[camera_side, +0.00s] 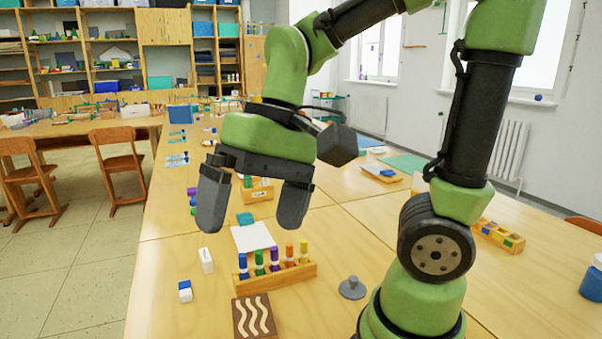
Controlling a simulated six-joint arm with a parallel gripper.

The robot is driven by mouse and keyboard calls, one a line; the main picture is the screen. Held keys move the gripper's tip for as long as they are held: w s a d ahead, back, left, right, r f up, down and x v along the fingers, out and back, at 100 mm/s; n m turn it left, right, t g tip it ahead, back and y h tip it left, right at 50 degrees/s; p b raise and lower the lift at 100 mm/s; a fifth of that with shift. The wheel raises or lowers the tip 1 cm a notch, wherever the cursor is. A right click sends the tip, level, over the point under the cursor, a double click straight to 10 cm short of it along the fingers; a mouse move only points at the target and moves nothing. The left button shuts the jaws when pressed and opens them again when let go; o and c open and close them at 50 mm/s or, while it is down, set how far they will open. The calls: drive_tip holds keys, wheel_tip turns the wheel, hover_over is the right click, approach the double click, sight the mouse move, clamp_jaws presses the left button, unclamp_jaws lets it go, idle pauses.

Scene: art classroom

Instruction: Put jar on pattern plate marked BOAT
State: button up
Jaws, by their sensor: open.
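My gripper (252,212) is open and empty, pointing down above the table, with its two dark fingers wide apart. A blue jar with a white top (592,279) stands at the right edge of the view, partly cut off and well away from my gripper. A dark brown plate with pale wavy lines (240,318) lies at the bottom, cut off by the frame edge. I cannot make out a plate marked BOAT.
A wooden rack (298,276) of several coloured markers stands below my gripper. Nearby are a white sheet (252,237), white block (206,260), blue-and-white block (185,291) and grey knobbed piece (352,288). A wooden box (500,235) lies right; chairs (120,162) stand left.

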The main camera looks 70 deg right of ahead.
drive_tip(key=s+d+r+t+h, duration=0.2)
drive_tip(key=s+d+r+t, duration=0.1)
drive_tip(key=t, duration=0.2)
drive_tip(key=shift+s+d+n+t, duration=0.35)
drive_tip(key=shift+s+n+t, duration=0.05)
